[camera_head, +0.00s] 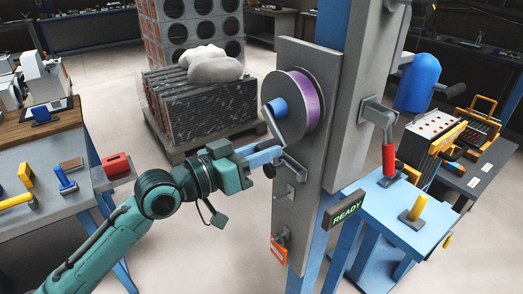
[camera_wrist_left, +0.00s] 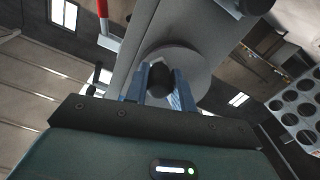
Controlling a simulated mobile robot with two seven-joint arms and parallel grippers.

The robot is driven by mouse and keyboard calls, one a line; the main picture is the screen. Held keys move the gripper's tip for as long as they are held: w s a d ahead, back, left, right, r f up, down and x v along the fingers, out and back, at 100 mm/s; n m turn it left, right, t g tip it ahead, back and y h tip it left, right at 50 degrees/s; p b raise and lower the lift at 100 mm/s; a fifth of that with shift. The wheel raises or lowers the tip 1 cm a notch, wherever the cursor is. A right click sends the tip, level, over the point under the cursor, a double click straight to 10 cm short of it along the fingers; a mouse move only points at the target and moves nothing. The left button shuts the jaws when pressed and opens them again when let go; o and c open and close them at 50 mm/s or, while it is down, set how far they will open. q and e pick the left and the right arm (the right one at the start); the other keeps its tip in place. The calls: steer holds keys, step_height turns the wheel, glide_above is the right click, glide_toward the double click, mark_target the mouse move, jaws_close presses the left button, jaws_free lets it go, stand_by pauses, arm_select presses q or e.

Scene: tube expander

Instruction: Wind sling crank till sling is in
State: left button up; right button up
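The spool (camera_head: 308,98) with purple sling wound on it is mounted on the grey post plate (camera_head: 303,55). Its grey crank arm (camera_head: 272,122) runs down from the blue hub (camera_head: 279,107). My left gripper (camera_head: 278,154) is at the crank's lower end, and its blue fingers hide the handle in the head view. In the left wrist view the dark crank handle (camera_wrist_left: 160,77) sits between the fingers (camera_wrist_left: 160,88), filling nearly all the gap, with the round spool face (camera_wrist_left: 195,62) behind. My right gripper is not in view.
A dark knob (camera_head: 270,171) sticks out just below my left fingers. A red-handled lever (camera_head: 388,160) is on the post's right side. A green READY sign (camera_head: 347,209) stands lower. A loaded pallet (camera_head: 205,110) is behind, and a workbench (camera_head: 40,135) stands left.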

arm_select(q)
jaws_close()
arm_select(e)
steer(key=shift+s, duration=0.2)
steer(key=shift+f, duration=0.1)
